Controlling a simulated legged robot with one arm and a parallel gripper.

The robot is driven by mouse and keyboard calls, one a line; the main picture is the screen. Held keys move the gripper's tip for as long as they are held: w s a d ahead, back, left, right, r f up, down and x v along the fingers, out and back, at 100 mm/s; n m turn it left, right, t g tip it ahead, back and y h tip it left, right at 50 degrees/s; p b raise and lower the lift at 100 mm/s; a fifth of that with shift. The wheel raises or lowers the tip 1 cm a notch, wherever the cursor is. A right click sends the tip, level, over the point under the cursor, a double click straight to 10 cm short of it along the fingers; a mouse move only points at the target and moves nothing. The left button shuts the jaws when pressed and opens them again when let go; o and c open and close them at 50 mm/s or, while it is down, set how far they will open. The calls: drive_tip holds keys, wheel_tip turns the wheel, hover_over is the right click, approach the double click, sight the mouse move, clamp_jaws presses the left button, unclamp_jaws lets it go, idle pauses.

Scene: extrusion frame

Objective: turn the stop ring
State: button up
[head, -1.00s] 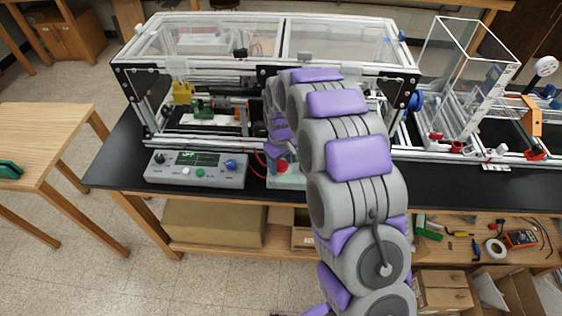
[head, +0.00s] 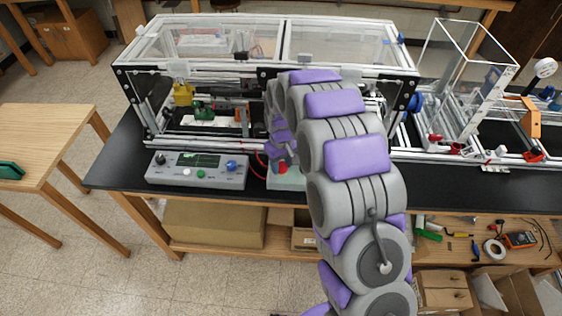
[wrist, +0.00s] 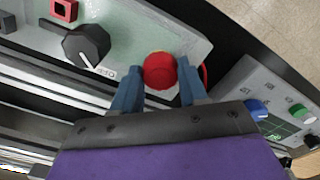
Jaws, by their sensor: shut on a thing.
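A round red stop knob (wrist: 160,66) sits on a pale grey-green panel (wrist: 128,30) in the wrist view. My gripper (wrist: 160,78) has its two blue fingers on either side of the knob, closed against its sides. The knob's far face shows between the fingertips; a separate ring cannot be made out. In the head view the red knob (head: 282,168) shows small at the front of the bench, just below the end of my arm, which hides most of my gripper there.
A black pointer knob (wrist: 86,46) and a small red square part (wrist: 64,10) are on the same panel. A grey control box (head: 197,170) with a blue knob stands to the left. The framed enclosure (head: 270,66) stands behind. A red cable runs beside the stop knob.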

sight(280, 165)
drive_tip(key=m+p, duration=0.2)
drive_tip(key=m, duration=0.3)
drive_tip(key=shift+s, duration=0.1)
drive_tip(key=shift+m+p, duration=0.75)
drive_tip(key=shift+m, duration=1.05)
drive_tip(key=shift+a, duration=0.1)
drive_tip(key=o, duration=1.1)
drive_tip(key=shift+a, duration=0.1)
wheel_tip(280, 165, up, 17)
drive_tip(key=shift+r+p, duration=0.15)
drive_tip(key=shift+p, duration=0.55)
